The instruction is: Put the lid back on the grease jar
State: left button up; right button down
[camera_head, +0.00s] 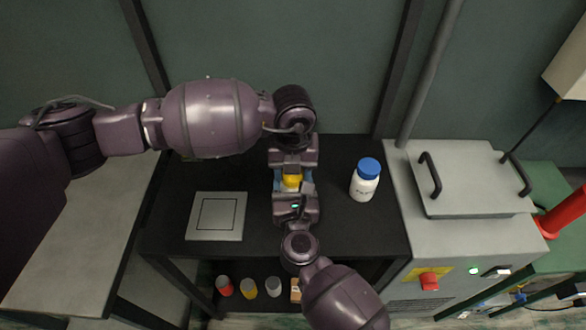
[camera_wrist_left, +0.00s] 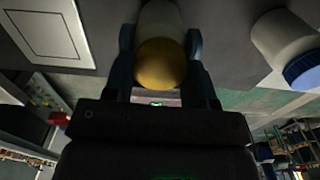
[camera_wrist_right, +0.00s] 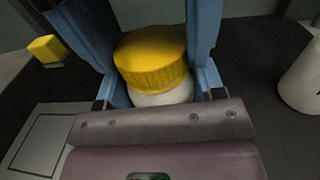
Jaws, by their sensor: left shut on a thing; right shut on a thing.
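The grease jar is a white jar with a yellow ribbed lid, standing between my two grippers at the middle of the black table. The lid (camera_wrist_right: 152,58) sits over the white jar body (camera_wrist_right: 162,97) in the right wrist view; I cannot tell whether it is fully tight. My left gripper (camera_wrist_left: 161,48) reaches in from the back, with its blue fingers on both sides of the lid (camera_wrist_left: 160,66). My right gripper (camera_wrist_right: 160,88) comes from the front and is shut around the jar body. In the head view the lid (camera_head: 292,181) shows between the grippers, which hide most of the jar.
A white bottle with a blue cap (camera_head: 365,181) stands to the right on the black table (camera_head: 345,235). A grey square plate (camera_head: 217,216) lies to the left. A yellow block (camera_wrist_right: 47,48) shows in the right wrist view. A grey machine (camera_head: 470,230) borders the table on the right.

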pick_arm(q)
jog(key=m, duration=0.4)
jog(key=shift+m, duration=0.3)
jog(key=m, duration=0.3)
jog(key=shift+m, duration=0.3)
jog(key=o, duration=1)
jog(key=shift+s+d, duration=0.1)
jog(key=shift+s, duration=0.1)
jog(key=shift+d, duration=0.1)
